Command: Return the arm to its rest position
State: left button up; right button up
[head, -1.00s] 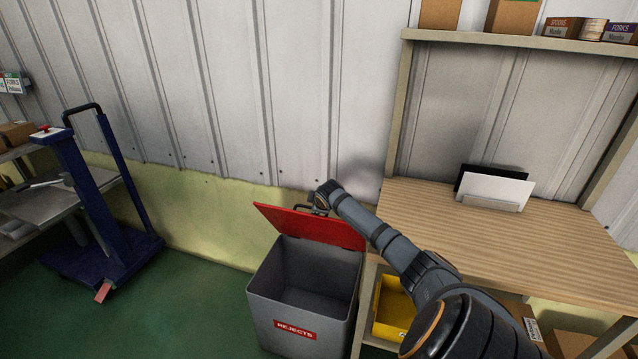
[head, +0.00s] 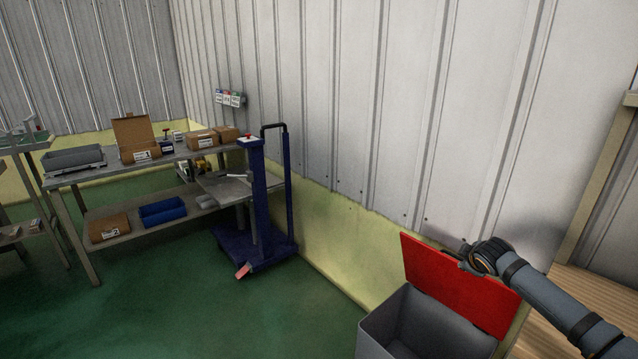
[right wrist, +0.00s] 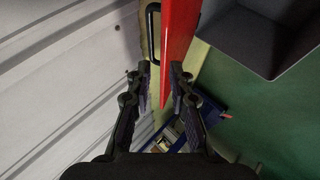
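My right arm comes in from the right in the head view. My right gripper (head: 464,257) is at the top edge of the raised red lid (head: 455,290) of the grey bin (head: 385,325); its fingers are partly hidden there. In the right wrist view the gripper (right wrist: 161,72) has its two fingers apart. The edge of the red lid (right wrist: 178,30) runs into the space between them, and I cannot tell whether it touches either finger. My left gripper is not in view.
A blue cart (head: 262,205) stands left of the bin by the wall. A metal workbench (head: 75,178) with boxes and trays is further left. A wooden table (head: 590,292) is at the right edge. Green floor (head: 175,300) is clear in front.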

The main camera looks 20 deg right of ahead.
jog(key=s+a+f+g+y, duration=0.1)
jog(key=s+a+f, duration=0.3)
jog(key=a+f, duration=0.45)
jog(key=s+a+f+g+y, duration=0.15)
jog(key=s+a+f, duration=0.35)
jog(key=a, duration=0.6)
jog(key=s+a+m+g+y, duration=0.2)
jog(key=s+a+m, duration=0.3)
jog(key=s+a, duration=1.15)
notch_tip(320, 180, down, 20)
jog(key=s+d+p, duration=0.2)
jog(key=p, duration=0.5)
jog(key=s+f+g+p, duration=0.1)
jog(key=s+f+p, duration=0.1)
jog(key=s+f, duration=0.3)
jog(key=s+d+f+g+p, duration=0.1)
jog(key=s+f+p, duration=0.2)
jog(key=s, duration=1)
notch_tip(320, 180, down, 3)
jog(key=shift+d+r+m, duration=0.15)
jog(key=shift+m, duration=0.25)
